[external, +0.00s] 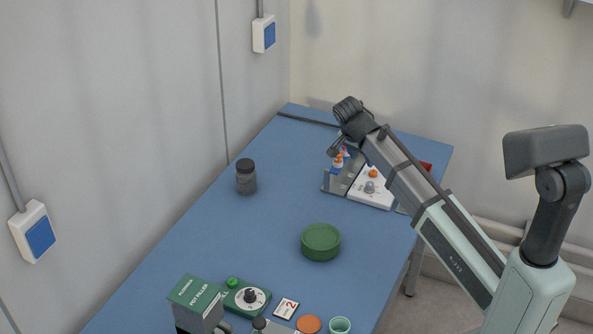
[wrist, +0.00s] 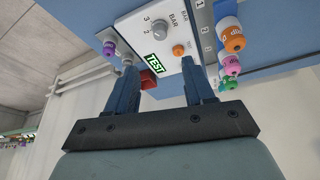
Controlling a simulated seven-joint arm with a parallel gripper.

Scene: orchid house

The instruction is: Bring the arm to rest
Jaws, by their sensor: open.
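My gripper (wrist: 160,72) is open, with its two dark blue fingers apart and nothing between them in the wrist view. In the external view my arm reaches over the far end of the blue table (external: 210,225), and the wrist hides part of what stands there. The fingers point toward a white panel (wrist: 165,35) with a grey knob, an orange button and a green TEST label. The panel also shows in the external view (external: 372,198). I cannot tell whether the fingertips touch it.
Colored caps (wrist: 232,40) line the rack beside the panel. A red object (wrist: 149,79) lies by the left finger. A dark jar (external: 246,178) and a green bowl (external: 321,241) stand mid-table. A pot filler box (external: 197,299), green dial unit (external: 247,299) and cup (external: 340,326) are nearer.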

